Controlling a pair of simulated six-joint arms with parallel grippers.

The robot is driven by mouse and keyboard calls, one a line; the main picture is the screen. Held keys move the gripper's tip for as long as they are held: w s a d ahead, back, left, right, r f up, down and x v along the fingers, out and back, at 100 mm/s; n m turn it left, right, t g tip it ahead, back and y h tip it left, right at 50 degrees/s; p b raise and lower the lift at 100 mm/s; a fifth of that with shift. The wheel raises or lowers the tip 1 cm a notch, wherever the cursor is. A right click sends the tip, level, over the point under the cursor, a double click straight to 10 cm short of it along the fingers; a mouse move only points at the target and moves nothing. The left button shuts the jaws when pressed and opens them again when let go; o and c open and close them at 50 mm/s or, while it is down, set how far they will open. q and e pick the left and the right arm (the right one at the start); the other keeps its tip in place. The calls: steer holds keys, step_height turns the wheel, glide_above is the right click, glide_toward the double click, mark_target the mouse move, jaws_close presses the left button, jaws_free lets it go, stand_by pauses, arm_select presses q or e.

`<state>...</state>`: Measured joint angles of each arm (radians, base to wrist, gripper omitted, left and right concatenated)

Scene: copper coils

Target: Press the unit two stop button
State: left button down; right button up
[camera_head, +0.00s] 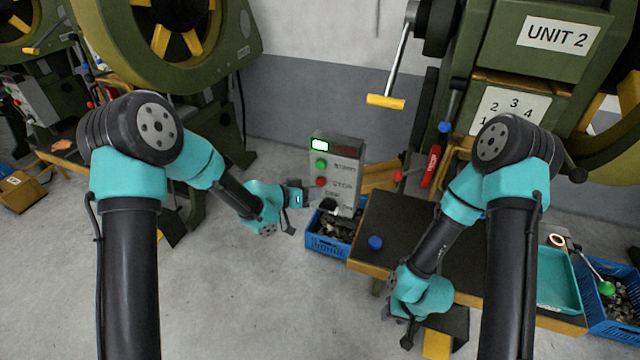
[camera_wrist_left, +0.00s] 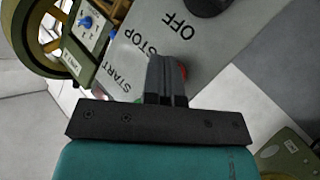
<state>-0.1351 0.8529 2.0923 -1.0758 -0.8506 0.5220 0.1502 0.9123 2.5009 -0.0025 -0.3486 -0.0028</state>
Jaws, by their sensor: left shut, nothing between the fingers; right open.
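My left gripper (camera_head: 301,196) is shut and empty, just left of the box and slightly below the red button. In the left wrist view my shut fingers (camera_wrist_left: 167,75) point at the panel (camera_wrist_left: 215,50) beside the word STOP, partly covering the red button (camera_wrist_left: 183,71). I cannot tell whether they touch it. My right gripper (camera_head: 408,330) is open and low in front of the bench.
The green press (camera_head: 558,36) marked UNIT 2 stands at right, with a red-handled lever (camera_head: 431,166). A blue crate (camera_head: 325,246) of scrap sits below the box. The dark bench (camera_head: 400,215) bears a blue knob (camera_head: 375,243). Floor at left front is clear.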

stand_by(0.7)
arm_select(q)
steer(key=shift+w+d, duration=0.15)
steer(key=shift+w, duration=0.25)
steer(key=shift+w+d, duration=0.2)
steer(key=shift+w, duration=0.25)
stand_by(1.0)
steer(key=shift+s, duration=0.1)
steer(key=shift+s+a, duration=0.35)
steer(key=shift+s, duration=0.4)
steer(key=shift+s+a, duration=0.35)
steer(key=shift+s, duration=0.4)
steer(key=shift+s+a, duration=0.3)
steer(key=shift+s, duration=0.5)
steer(key=shift+s+a, duration=0.35)
steer(key=shift+s, duration=0.4)
